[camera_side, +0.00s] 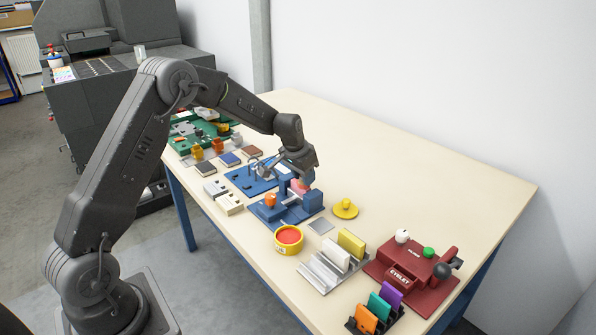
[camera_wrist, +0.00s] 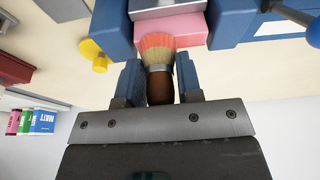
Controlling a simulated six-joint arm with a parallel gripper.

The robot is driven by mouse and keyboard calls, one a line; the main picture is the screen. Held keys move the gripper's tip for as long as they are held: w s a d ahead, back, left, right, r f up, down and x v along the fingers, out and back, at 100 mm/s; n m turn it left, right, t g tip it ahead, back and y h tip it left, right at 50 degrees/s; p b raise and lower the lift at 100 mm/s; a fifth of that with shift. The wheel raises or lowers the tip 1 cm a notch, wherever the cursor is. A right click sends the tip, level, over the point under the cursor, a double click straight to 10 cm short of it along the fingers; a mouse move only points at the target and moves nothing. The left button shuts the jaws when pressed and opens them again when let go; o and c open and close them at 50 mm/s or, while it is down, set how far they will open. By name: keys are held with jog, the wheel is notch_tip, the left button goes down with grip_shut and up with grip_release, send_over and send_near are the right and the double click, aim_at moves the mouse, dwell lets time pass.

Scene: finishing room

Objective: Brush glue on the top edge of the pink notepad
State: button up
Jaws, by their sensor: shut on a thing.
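The pink notepad (camera_side: 298,187) sits in a blue press (camera_side: 313,203) on the table. In the wrist view the pad (camera_wrist: 180,25) lies between blue blocks, under a grey metal plate (camera_wrist: 165,8). My gripper (camera_wrist: 159,78) is shut on a brush (camera_wrist: 158,88) with a brown handle, metal ferrule and red-orange bristles. The bristle tips overlap the pad's near face in the wrist view; I cannot tell whether they press on it. In the side view my gripper (camera_side: 303,174) is right above the press and hides most of the brush. A yellow pot (camera_side: 289,241) with red content stands in front.
A yellow knobbed disc (camera_side: 345,208) lies right of the press. A metal rack (camera_side: 331,267) with pads and a dark red eyelet press (camera_side: 410,275) stand at front right. A blue board (camera_side: 245,180) and small blocks lie to the left. The table's back right is clear.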

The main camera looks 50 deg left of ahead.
jog(key=shift+d, duration=1.45)
jog(key=shift+a, duration=3.9)
jog(key=shift+a+r, duration=0.2)
jog(key=shift+r, duration=0.4)
jog(key=shift+a+r, duration=0.15)
jog(key=shift+r, duration=3.25)
